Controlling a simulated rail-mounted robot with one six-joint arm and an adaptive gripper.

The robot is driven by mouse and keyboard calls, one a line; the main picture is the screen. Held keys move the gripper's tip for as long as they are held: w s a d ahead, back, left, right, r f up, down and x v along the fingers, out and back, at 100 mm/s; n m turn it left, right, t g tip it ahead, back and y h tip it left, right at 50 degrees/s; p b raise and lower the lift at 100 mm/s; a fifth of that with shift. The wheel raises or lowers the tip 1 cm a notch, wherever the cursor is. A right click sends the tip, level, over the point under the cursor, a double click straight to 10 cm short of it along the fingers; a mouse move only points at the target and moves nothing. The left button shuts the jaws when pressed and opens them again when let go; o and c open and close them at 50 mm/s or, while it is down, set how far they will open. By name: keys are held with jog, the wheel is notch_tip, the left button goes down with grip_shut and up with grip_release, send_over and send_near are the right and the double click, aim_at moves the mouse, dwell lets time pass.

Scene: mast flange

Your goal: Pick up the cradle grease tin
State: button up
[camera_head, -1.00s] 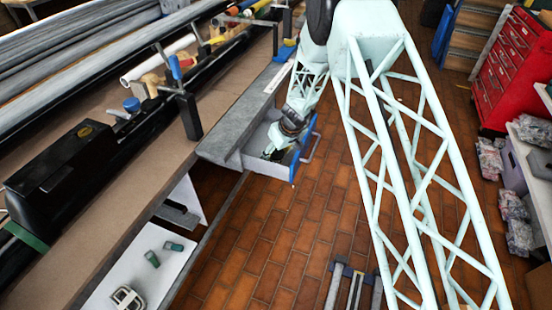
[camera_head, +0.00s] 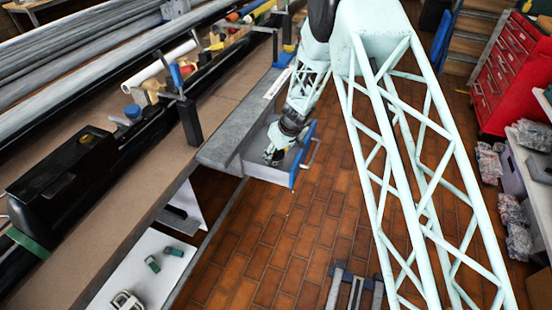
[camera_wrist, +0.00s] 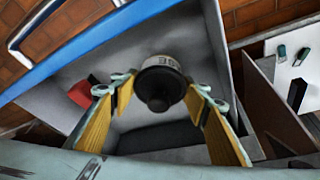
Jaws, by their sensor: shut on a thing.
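The grease tin (camera_wrist: 162,68) is a round dark tin with a pale band bearing partly visible lettering and a dark knob on its near face. It sits between the yellow-padded fingers of my gripper (camera_wrist: 159,97) in the wrist view. My gripper is shut on it. In the head view my gripper (camera_head: 273,156) reaches down into an open drawer (camera_head: 266,172) with a blue front; the tin cannot be made out there. Whether the tin touches the drawer floor I cannot tell.
A red object (camera_wrist: 80,94) and a dark block (camera_wrist: 160,136) lie in the drawer in the wrist view. The blue drawer front (camera_head: 304,152) has a handle. The workbench (camera_head: 130,170) carries a black case (camera_head: 62,178) and long tubes. Brick floor lies open below.

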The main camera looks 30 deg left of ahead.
jog(key=shift+r+p, duration=0.75)
jog(key=shift+r, duration=2.75)
